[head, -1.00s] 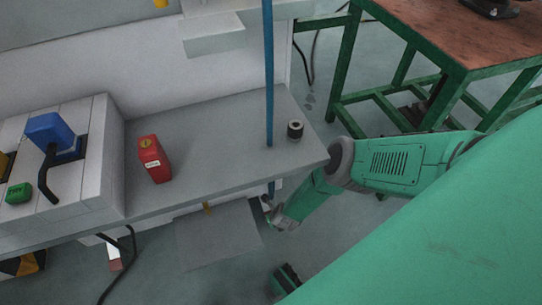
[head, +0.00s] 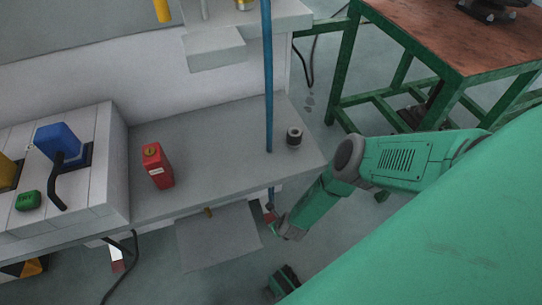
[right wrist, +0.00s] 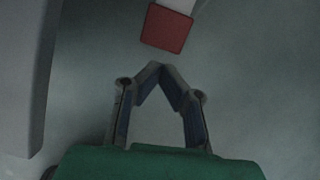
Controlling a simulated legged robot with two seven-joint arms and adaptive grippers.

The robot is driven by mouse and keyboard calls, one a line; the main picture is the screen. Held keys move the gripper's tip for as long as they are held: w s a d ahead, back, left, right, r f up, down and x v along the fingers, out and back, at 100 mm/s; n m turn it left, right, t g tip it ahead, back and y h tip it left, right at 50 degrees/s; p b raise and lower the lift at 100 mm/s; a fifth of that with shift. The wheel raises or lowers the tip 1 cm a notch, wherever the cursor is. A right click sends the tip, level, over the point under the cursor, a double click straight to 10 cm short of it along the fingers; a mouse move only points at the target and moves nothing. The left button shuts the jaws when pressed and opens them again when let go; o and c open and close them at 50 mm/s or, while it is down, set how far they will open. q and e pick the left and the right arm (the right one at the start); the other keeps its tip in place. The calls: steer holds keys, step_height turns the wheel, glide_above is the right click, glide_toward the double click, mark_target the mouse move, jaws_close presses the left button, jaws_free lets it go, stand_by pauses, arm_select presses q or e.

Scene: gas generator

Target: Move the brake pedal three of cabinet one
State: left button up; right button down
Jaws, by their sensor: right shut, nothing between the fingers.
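In the right wrist view a red pad (right wrist: 166,28) on a pale stem lies just beyond my right gripper (right wrist: 157,72); it looks like a pedal. The fingertips meet in a point, with nothing between them and a gap to the pad. In the head view my right gripper (head: 277,225) is low beside the bench's right end, near a small red and white piece (head: 269,205), probably the same pedal. Another red and white piece (head: 116,260) shows under the bench at left. I cannot tell the pedals' numbers. My left gripper is not in view.
The grey bench (head: 215,145) carries a red canister (head: 158,167), a small dark cylinder (head: 294,137) and a blue-handled panel (head: 58,145). A blue pole (head: 267,80) rises near its right end. A grey plate (head: 218,237) sits below. A green-legged table (head: 450,45) stands at right.

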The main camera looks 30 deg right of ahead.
steer(key=v, duration=1.1)
steer(key=shift+f, duration=0.1)
